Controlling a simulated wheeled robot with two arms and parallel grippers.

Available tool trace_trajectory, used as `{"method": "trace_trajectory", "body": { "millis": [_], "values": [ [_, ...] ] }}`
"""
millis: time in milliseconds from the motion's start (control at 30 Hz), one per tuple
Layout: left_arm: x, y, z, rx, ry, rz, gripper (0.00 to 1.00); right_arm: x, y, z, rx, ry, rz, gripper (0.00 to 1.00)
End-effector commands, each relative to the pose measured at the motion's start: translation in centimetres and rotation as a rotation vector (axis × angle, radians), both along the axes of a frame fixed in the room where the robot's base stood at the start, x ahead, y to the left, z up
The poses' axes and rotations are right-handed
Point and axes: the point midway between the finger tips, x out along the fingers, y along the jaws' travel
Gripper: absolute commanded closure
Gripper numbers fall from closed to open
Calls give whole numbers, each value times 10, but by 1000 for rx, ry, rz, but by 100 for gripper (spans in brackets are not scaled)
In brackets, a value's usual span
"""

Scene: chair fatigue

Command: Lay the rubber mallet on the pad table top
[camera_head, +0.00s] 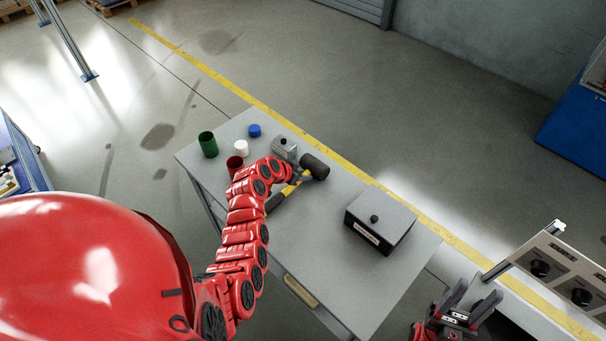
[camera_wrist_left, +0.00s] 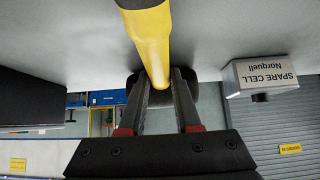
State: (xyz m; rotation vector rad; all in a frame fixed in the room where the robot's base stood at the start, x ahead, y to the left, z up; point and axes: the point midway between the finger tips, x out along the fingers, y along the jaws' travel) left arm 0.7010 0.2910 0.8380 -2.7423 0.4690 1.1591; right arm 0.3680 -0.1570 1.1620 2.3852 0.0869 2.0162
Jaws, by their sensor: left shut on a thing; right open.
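The rubber mallet has a black head (camera_head: 314,167) and a yellow handle with a dark grip (camera_head: 276,202). It is over the grey table top (camera_head: 335,275); I cannot tell whether it touches it. My left gripper (camera_head: 299,177) is shut on the yellow handle close to the head. In the left wrist view the handle (camera_wrist_left: 148,38) runs between the fingers (camera_wrist_left: 160,95), with the black head behind them. My right gripper (camera_head: 471,298) is open and empty, off the table's right end. No separate pad is visible on the table.
On the table stand a green cup (camera_head: 208,145), a red cup (camera_head: 234,164), a white cup (camera_head: 241,148), a blue cap (camera_head: 254,130), a small grey spare cell (camera_wrist_left: 265,75) and a dark box with a grey lid (camera_head: 385,211). A knobbed panel (camera_head: 560,272) stands at right.

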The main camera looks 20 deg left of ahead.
Motion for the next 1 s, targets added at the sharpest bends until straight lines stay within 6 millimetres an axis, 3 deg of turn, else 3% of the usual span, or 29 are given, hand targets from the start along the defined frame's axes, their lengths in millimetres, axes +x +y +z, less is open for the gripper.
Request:
{"method": "trace_trajectory", "body": {
  "millis": [33,67,233,667,1000],
  "values": [
    [1,0,-2,1,-2,0,100,0,0,-3,0,0,0,50],
    [0,0,-2,1,-1,0,67,0,0,-3,0,0,0,50],
    [0,0,-1,0,0,0,38,0,0,-2,0,0,0,50],
    [-2,1,2,0,-1,0,38,0,0,-1,0,0,0,50],
    [-29,11,31,2,-4,1,38,0,0,-17,0,0,0,50]
  ]
}}
